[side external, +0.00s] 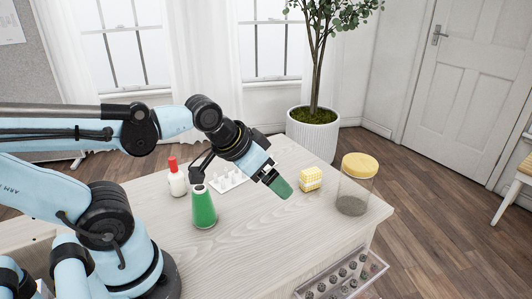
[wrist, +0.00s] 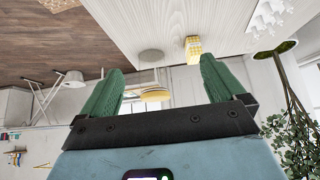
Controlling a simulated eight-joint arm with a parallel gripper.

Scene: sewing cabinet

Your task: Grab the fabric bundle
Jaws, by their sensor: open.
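The fabric bundle (side external: 311,179), a small yellow-and-white patterned block, sits on the pale wooden tabletop (side external: 262,222). My gripper (side external: 283,190), with green fingers, is above the table just left of the bundle in the side view, apart from it. In the wrist view the gripper (wrist: 161,64) is open with nothing between its fingers. The bundle also shows in the wrist view (wrist: 193,45), beyond the fingertips and close to the right finger's tip in the picture.
A glass jar (side external: 354,190) with a yellow lid stands right of the bundle. A green thread cone (side external: 203,209), a red-capped bottle (side external: 176,178) and a white spool rack (side external: 229,181) stand to the left. An open drawer (side external: 343,277) with several spools juts out below.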

